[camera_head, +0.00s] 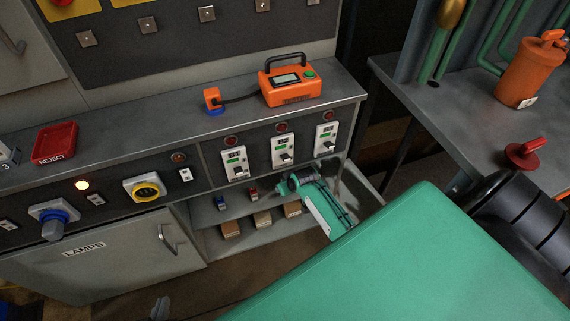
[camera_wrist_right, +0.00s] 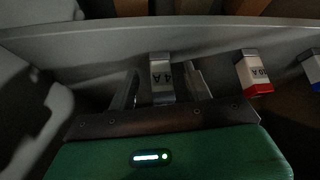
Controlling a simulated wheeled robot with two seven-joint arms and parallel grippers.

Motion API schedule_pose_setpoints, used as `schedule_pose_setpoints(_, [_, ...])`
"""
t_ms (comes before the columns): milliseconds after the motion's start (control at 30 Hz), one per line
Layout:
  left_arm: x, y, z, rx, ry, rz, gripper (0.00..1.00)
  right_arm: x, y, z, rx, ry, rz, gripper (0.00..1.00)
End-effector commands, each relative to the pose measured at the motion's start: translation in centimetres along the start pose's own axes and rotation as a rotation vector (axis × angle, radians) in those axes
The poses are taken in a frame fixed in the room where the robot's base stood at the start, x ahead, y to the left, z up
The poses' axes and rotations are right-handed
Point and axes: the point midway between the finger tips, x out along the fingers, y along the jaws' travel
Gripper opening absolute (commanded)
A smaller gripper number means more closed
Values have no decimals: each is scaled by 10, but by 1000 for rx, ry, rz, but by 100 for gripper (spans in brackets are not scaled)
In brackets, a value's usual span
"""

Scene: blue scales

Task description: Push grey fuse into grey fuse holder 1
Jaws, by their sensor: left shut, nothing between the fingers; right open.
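The grey fuse (camera_wrist_right: 162,78), marked 4 A, stands between the two fingers of my right gripper (camera_wrist_right: 164,90) in the right wrist view. The fingers are open, one on each side of it, with visible gaps. In the head view my right gripper (camera_head: 284,188) reaches into the shelf under the panel and hides the grey fuse. My left gripper (camera_head: 160,308) shows only as a small grey tip at the bottom edge, shut and empty, away from the fuses. I cannot tell which part is grey fuse holder 1.
A red fuse (camera_head: 253,194) and a blue fuse (camera_head: 221,203) stand on the shelf beside my right gripper. Brown boxes (camera_head: 263,219) sit below. White switch units (camera_head: 284,150) line the panel above. An orange meter (camera_head: 287,84) stands on the console top.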

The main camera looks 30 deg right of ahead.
Motion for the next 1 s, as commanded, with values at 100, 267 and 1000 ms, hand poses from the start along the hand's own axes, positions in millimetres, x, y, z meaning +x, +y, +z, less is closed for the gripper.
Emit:
schedule_pose_setpoints(100, [2, 3, 0, -2, 26, 8, 0, 5, 0, 0, 0, 0, 0, 50])
schedule_pose_setpoints(267, [2, 4, -1, -2, 33, 10, 0, 6, 0, 0, 0, 0, 0, 50])
schedule_pose_setpoints(1000, [2, 3, -1, -2, 30, 9, 0, 6, 0, 0, 0, 0, 0, 2])
